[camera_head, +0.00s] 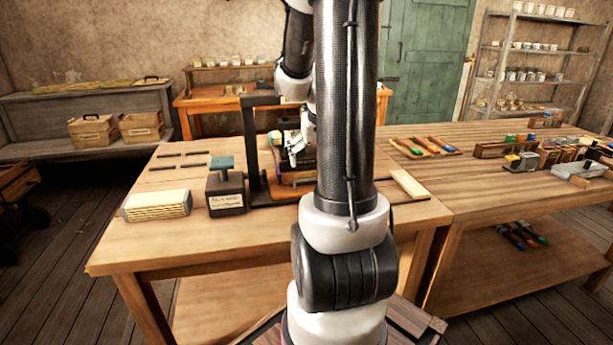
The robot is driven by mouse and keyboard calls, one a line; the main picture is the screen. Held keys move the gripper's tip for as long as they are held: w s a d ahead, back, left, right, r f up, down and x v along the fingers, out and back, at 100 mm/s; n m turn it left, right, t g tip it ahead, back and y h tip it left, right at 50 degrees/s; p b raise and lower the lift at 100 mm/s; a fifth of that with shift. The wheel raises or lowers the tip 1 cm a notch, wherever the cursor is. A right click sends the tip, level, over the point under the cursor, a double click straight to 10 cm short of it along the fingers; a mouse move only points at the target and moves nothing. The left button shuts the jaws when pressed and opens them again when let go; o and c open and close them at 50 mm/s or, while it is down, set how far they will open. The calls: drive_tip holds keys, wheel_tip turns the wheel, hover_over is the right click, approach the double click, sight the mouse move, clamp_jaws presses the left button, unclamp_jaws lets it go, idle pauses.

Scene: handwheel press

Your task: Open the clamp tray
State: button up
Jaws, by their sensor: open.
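The press has a dark upright frame (251,152) on the wooden table, and my arm covers much of it. My gripper (294,157) is at the press, just right of the left upright, and is open. Its fingers are small in view, and I cannot tell whether they touch anything. Low inside the frame, an orange-brown part (288,178) shows beneath the gripper. I cannot tell whether it is the clamp tray or whether the tray is open. No handwheel can be made out.
On the table (150,241) left of the press stand a dark labelled block (226,196) with a teal top and a pale slatted stack (157,205). Dark strips lie behind them. A light wooden board (409,185) lies right of my arm. The right table holds tools and boxes.

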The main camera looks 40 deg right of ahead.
drive_tip(key=x, duration=0.7)
drive_tip(key=shift+w+d+f, duration=0.1)
drive_tip(key=shift+w+f, duration=0.05)
drive_tip(key=shift+f, duration=0.1)
drive_tip(key=c, duration=2)
